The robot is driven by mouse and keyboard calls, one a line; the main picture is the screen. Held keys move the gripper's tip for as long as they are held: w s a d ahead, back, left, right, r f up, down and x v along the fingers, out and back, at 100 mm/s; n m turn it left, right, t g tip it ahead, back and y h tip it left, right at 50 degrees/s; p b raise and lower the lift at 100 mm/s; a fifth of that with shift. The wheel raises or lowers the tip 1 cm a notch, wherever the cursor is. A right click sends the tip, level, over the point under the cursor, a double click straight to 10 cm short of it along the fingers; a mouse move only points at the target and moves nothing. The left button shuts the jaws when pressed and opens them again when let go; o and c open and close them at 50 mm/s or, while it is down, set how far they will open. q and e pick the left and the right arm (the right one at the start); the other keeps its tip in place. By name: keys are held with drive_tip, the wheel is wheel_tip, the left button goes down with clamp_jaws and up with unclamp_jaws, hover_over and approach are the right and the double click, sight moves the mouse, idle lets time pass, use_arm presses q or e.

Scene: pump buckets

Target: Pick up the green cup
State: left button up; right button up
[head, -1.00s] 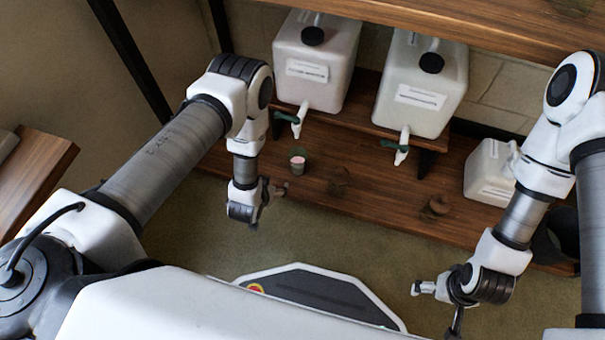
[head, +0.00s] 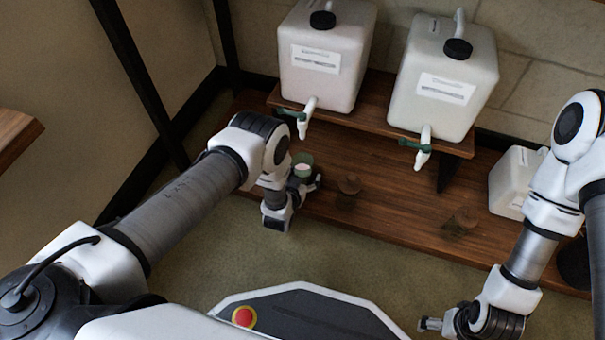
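The green cup (head: 303,160) stands on the low wooden shelf, below the left white container's tap; its rim and pale inside show. My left gripper (head: 304,183) is right at the cup's near side, and the cup's lower part is hidden behind it. Its fingers are small and partly covered by my wrist, so I cannot tell whether they are open, or touching the cup.
Two white containers with taps, left (head: 325,62) and right (head: 442,85), stand on a raised wooden step (head: 375,112). Two brown cups (head: 348,186) (head: 461,221) stand right of the green cup. Another white container (head: 513,182) is at the right.

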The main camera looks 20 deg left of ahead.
use_arm(q)
drive_tip(key=shift+r, duration=0.1)
drive_tip(key=c, duration=1.5)
